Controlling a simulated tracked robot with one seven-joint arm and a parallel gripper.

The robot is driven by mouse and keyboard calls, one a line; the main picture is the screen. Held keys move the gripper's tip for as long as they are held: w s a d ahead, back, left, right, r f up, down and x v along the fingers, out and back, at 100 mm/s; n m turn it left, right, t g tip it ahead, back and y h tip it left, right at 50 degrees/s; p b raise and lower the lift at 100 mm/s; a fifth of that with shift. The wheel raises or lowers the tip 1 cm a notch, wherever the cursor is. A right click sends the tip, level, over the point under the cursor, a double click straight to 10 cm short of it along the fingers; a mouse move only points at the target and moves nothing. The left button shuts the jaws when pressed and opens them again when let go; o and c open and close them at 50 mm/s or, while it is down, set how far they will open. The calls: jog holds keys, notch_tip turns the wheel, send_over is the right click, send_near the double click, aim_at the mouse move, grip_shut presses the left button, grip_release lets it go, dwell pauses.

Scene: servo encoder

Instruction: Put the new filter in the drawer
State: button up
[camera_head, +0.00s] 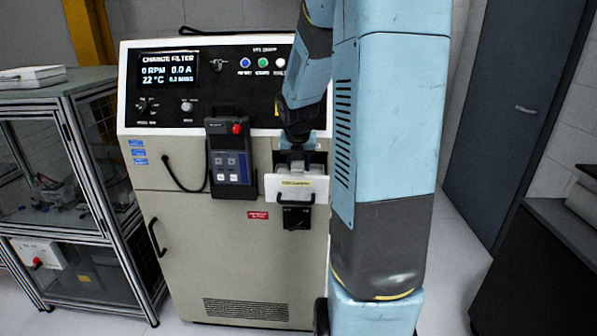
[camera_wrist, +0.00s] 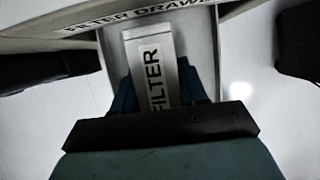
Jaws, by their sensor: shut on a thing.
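The filter (camera_wrist: 152,55) is a pale box with black FILTER lettering, seen in the wrist view. My gripper (camera_wrist: 160,92) is shut on it, one blue finger on each side. The filter drawer (camera_head: 282,190) is pulled out of the front of the cabinet and has a white front with a black handle. In the wrist view the drawer's labelled front edge (camera_wrist: 112,20) lies beyond the filter. The filter is over or inside the drawer; I cannot tell whether it touches the bottom. In the head view my gripper (camera_head: 297,160) points down at the drawer.
The cabinet (camera_head: 240,265) has a black control panel with a display reading CHANGE FILTER. A handheld pendant (camera_head: 230,160) hangs left of the drawer. A glass-sided bench (camera_head: 75,190) stands at left and a dark counter (camera_head: 540,275) at right.

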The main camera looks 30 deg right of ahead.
jog(key=x, duration=0.3)
jog(key=shift+s+a+f, duration=0.1)
jog(key=shift+s+a, duration=0.1)
jog(key=shift+s, duration=0.05)
jog(key=shift+w+d+f, duration=0.1)
jog(key=shift+w, duration=0.05)
jog(key=shift+f, duration=0.3)
